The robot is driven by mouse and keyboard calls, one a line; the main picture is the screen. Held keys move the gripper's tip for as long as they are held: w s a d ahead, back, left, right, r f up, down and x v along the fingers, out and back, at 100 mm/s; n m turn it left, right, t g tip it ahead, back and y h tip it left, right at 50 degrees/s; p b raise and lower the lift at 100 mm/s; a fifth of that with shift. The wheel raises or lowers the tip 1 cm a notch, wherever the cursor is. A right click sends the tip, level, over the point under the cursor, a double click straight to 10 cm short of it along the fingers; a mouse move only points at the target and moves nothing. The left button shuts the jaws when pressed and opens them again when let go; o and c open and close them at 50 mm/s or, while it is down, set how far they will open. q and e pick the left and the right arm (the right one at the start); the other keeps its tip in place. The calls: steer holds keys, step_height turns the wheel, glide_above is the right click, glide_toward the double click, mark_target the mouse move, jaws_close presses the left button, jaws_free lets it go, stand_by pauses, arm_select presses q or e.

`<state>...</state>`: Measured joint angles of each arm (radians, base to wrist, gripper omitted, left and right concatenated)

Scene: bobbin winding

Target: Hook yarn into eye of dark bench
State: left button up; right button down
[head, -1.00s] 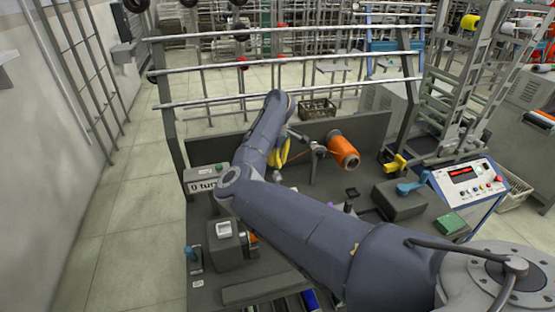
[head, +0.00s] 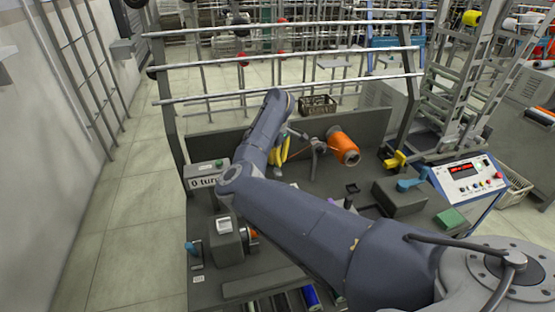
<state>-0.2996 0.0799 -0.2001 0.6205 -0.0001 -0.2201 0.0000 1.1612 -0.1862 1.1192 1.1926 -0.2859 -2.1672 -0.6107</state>
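The dark bench (head: 290,228) fills the middle of the head view. An orange yarn cone (head: 342,146) lies tilted on its far part. A thin orange yarn (head: 302,152) runs left from the cone, past a small grey post (head: 316,149) with a ring-like top that may be the eye. My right arm crosses in front of the bench. My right gripper (head: 281,153) is at its far end, left of the post, with yellow finger-like parts pointing down. The yarn reaches toward it; the arm partly hides it, so I cannot tell whether it grips the yarn. My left gripper is out of view.
A counter box (head: 206,180) stands at the bench's left. A grey block with a blue handle (head: 410,184), a green block (head: 451,219) and a control panel (head: 468,174) stand at the right. Metal rails rise behind. Open floor lies left.

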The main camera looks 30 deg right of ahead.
steer(key=shift+f, duration=1.5)
steer(key=shift+w+a, duration=0.1)
steer(key=shift+w+a+r, duration=0.1)
steer(key=shift+w+a, duration=0.1)
steer(key=shift+a, duration=0.55)
steer(key=shift+w+a, duration=0.25)
steer(key=shift+a, duration=0.5)
steer(key=shift+w+a+r, duration=0.1)
steer(key=shift+w+a, duration=0.1)
steer(key=shift+a, duration=0.55)
steer(key=shift+r, duration=0.15)
steer(key=shift+w+a+r, duration=0.1)
steer(key=shift+a+r, duration=0.15)
steer(key=shift+r, duration=0.85)
steer(key=shift+a+r, duration=0.25)
steer(key=shift+r, duration=0.8)
